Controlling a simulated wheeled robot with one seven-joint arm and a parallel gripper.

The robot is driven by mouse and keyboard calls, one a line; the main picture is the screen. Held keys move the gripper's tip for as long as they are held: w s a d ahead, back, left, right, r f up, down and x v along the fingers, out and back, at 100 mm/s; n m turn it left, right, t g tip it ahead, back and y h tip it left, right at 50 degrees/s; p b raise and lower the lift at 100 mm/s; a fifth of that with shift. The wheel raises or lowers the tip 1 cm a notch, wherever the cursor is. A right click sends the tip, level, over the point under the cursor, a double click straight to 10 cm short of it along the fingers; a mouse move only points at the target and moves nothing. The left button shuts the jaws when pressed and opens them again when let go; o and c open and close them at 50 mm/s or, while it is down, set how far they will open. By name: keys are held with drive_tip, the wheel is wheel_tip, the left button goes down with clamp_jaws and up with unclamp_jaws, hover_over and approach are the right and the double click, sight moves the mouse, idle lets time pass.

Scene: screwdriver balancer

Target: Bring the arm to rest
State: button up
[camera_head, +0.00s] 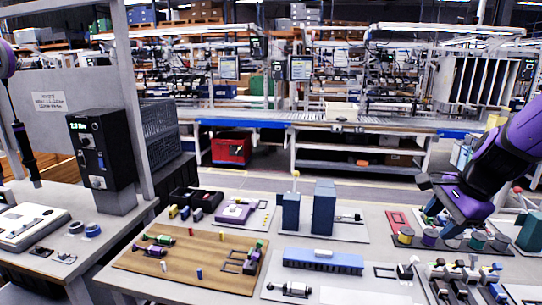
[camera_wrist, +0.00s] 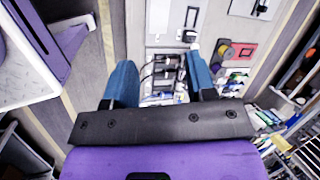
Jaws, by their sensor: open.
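My purple arm (camera_head: 500,155) reaches in from the right in the head view, above the right part of the workbench. In the wrist view, my gripper (camera_wrist: 160,70) shows two blue-grey fingers spread apart with nothing held between them. Parts on the bench lie beyond the fingers, and no contact shows. In the head view the fingertips are hard to make out against the clutter.
The bench holds a wooden board (camera_head: 190,262) with screwdrivers, a blue rail block (camera_head: 322,261), a tall blue block (camera_head: 325,207) and coloured spools (camera_head: 430,238). A black controller box (camera_head: 102,150) and a hanging screwdriver (camera_head: 24,150) are at left.

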drive_tip(key=s+a+r+n+t+h, duration=0.1)
drive_tip(key=s+a+r+n, duration=0.2)
drive_tip(key=s+r+n, duration=0.3)
drive_tip(key=s+a+r+n+h, duration=0.1)
drive_tip(key=s+a+r+n, duration=0.3)
drive_tip(key=s+n, duration=0.5)
wheel_tip(320, 180, up, 2)
drive_tip(key=shift+s+a+r+n+t, duration=0.15)
drive_tip(key=shift+s+n+t, duration=0.2)
drive_tip(key=shift+n, duration=0.45)
